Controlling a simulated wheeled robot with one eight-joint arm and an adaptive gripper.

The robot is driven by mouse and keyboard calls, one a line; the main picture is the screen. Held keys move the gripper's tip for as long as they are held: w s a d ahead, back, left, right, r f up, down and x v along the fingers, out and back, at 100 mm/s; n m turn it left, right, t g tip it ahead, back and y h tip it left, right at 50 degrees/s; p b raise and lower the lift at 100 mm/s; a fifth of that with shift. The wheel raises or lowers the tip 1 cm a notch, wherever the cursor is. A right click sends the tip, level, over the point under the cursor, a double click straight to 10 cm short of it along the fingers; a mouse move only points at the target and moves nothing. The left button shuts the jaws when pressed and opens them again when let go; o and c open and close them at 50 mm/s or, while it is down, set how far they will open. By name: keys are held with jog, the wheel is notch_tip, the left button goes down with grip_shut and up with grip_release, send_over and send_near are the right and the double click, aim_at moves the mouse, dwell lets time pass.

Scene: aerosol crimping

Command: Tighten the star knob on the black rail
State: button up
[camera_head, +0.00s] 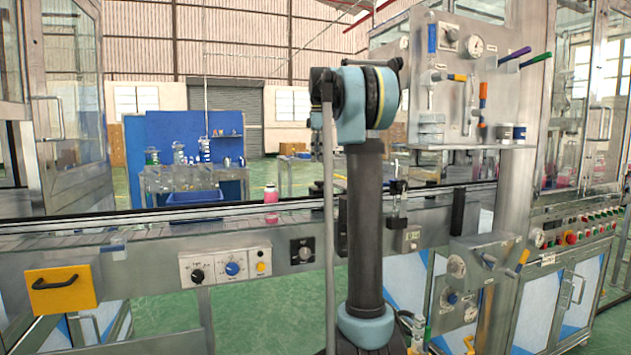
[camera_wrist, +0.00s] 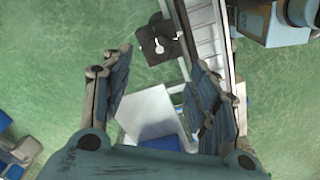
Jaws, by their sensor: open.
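The black rail (camera_head: 100,216) runs along the top of the grey conveyor, crossing the head view behind my arm. I cannot clearly make out a star knob on it. A small dark clamp-like fitting (camera_head: 397,188) stands at the rail just right of my arm; its shape is too small to tell. In the wrist view my gripper (camera_wrist: 163,62) has its two fingers wide apart, with nothing held between them. A dark square plate with a pale fitting (camera_wrist: 159,43) shows beyond the fingertips, next to a long metal track (camera_wrist: 205,35). My gripper is not clearly visible in the head view.
The conveyor front carries a yellow drawer (camera_head: 62,288), a dial panel (camera_head: 228,265) and a black knob box (camera_head: 302,250). A bottle with pink liquid (camera_head: 271,194) stands on the conveyor. A gauge panel (camera_head: 465,75) rises right of my arm. Green floor shows below.

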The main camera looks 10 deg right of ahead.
aim_at(320, 181)
notch_tip(320, 181, down, 9)
jog(key=shift+r, duration=0.2)
dwell(0.3)
